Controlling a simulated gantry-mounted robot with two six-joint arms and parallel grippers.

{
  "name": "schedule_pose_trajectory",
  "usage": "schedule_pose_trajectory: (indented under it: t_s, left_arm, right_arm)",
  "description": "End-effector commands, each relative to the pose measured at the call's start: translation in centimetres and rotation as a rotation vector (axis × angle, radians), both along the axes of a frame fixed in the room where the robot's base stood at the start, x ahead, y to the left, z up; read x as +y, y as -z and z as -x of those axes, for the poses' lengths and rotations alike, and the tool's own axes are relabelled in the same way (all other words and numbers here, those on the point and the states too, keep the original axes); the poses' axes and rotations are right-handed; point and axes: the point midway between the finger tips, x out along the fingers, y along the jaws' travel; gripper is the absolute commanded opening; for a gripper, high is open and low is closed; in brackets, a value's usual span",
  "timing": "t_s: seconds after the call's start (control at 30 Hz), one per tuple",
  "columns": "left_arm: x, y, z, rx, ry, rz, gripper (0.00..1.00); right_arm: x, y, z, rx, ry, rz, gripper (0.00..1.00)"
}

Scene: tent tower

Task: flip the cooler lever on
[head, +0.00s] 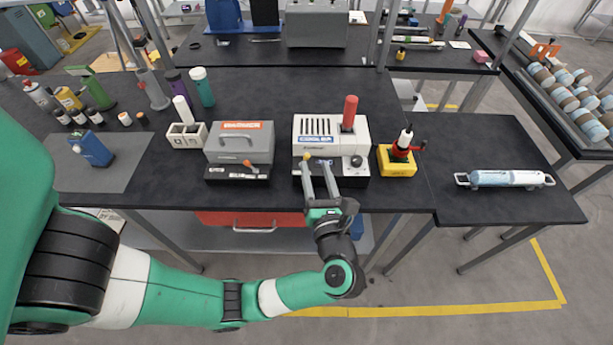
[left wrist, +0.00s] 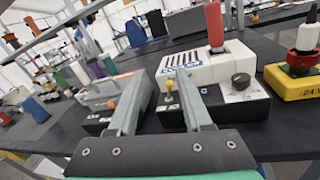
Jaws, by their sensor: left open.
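The cooler (head: 362,135) is a white box with vent slots, a blue label and a black front base, near the table's front edge in the head view. It also shows in the left wrist view (left wrist: 232,66). Its small lever has a yellow knob (left wrist: 169,85) and stands roughly upright on the base. My left gripper (head: 318,163) is open and empty at the cooler's front. In the left wrist view the lever shows between the two fingers (left wrist: 161,78); contact cannot be told. My right gripper is not in view.
A red cylinder (head: 350,112) stands upright on the cooler. A grey heater box (head: 240,143) with an orange-knobbed lever (head: 249,164) is to the left. A yellow block (head: 397,160) with a red and black top stands close on the right.

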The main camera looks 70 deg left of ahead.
Motion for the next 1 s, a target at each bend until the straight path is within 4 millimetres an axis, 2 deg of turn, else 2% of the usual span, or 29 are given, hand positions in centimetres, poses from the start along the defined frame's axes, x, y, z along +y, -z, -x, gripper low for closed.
schedule_pose_trajectory:
  t_s: [0.03, 0.1, 0.17, 0.4, 0.53, 0.9, 1.0]
  left_arm:
    - [-0.2, 4.5, 0.3, 0.025, 0.007, -0.007, 0.50]
    - [-0.4, 6.4, 0.6, 0.044, 0.015, -0.011, 0.50]
    - [-0.5, 7.3, 0.7, 0.051, 0.020, -0.014, 0.50]
    - [-0.4, 7.1, 0.6, 0.050, 0.022, -0.015, 0.50]
    - [0.8, 7.1, 0.5, 0.050, 0.019, -0.015, 0.50]
    - [8.5, 7.2, -0.7, 0.048, 0.016, -0.016, 0.50]
    - [9.9, 7.1, -1.0, 0.048, 0.019, -0.016, 0.50]
  right_arm:
    - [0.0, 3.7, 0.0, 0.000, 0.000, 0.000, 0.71]
    - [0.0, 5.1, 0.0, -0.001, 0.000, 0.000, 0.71]
    - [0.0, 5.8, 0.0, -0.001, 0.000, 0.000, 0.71]
    - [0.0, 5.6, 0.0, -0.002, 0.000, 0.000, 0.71]
    - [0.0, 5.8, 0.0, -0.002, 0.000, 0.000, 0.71]
    - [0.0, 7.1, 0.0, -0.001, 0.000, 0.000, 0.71]
    - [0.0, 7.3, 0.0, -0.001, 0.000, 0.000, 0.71]
